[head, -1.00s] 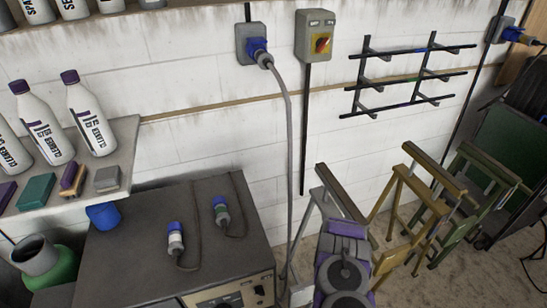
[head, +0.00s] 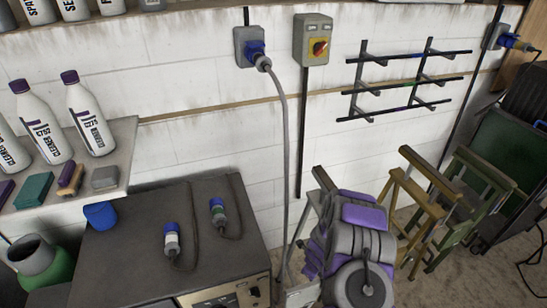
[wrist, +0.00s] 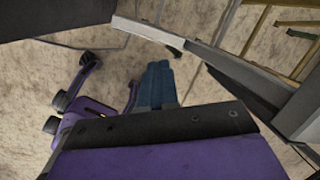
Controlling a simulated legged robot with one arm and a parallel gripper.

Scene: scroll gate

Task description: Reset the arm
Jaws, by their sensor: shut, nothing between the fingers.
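My arm (head: 350,245), purple and grey, is folded at the lower middle of the head view, in front of the sawhorses. Its gripper end cannot be made out there. In the wrist view my gripper (wrist: 160,70) shows as two blue fingers side by side, past the dark edge of the purple wrist housing. The fingers are shut and empty, pointing down over the pale, rough floor (wrist: 215,75). Purple and dark parts of my own body and legs show at the left of the wrist view.
A dark cabinet (head: 130,265) with two blue-tipped plugs on top stands left of my arm. A grey cable (head: 284,150) hangs from a wall socket (head: 249,47). Wooden sawhorses (head: 410,200) stand close at the right. A black rack (head: 408,85) is on the wall.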

